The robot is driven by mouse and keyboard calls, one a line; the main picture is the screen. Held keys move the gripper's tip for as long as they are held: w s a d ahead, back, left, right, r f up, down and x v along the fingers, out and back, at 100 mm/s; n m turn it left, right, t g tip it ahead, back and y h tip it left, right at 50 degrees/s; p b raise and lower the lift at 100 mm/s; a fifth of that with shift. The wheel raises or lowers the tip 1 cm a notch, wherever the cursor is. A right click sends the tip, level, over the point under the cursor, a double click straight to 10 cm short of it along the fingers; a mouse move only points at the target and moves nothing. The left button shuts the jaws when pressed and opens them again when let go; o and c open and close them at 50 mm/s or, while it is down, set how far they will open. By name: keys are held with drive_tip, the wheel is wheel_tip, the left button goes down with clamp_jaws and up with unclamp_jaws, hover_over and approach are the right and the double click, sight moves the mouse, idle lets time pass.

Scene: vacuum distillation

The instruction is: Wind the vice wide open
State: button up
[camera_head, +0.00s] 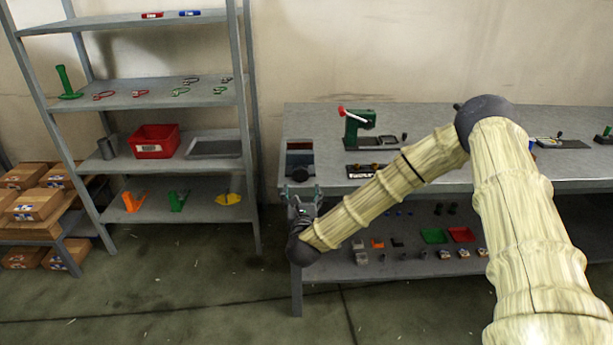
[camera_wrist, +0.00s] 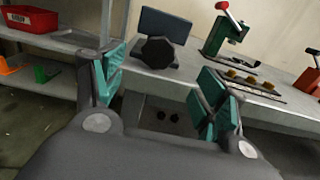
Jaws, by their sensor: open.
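The vice (camera_head: 300,159) stands at the left end of the workbench, near its front edge. In the wrist view the vice (camera_wrist: 166,24) shows a blue-grey jaw block and a dark, many-sided handwheel (camera_wrist: 157,52) facing me. The handwheel also shows in the head view (camera_head: 299,174). How far apart the vice jaws are cannot be told. My gripper (camera_head: 303,196) is just in front of the bench edge, below and short of the handwheel. In the wrist view my gripper (camera_wrist: 157,86) is open and empty, its teal-padded fingers spread on either side, apart from the handwheel.
A green press with a red-tipped lever (camera_head: 359,127) stands right of the vice, behind a plate with orange-brown knobs (camera_head: 366,170). The bench's lower shelf (camera_head: 340,268) holds small parts and trays. A grey shelf rack (camera_head: 240,120) stands to the left. The floor between is clear.

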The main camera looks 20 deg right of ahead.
sight(301, 175)
drive_tip(key=p+x, duration=0.2)
drive_tip(key=x, duration=0.8)
drive_tip(key=shift+w+f+p, duration=0.1)
drive_tip(key=shift+w+p, duration=0.15)
drive_tip(key=shift+p, duration=0.05)
drive_tip(key=shift+c, duration=0.2)
drive_tip(key=shift+f, duration=0.1)
drive_tip(key=c, duration=1)
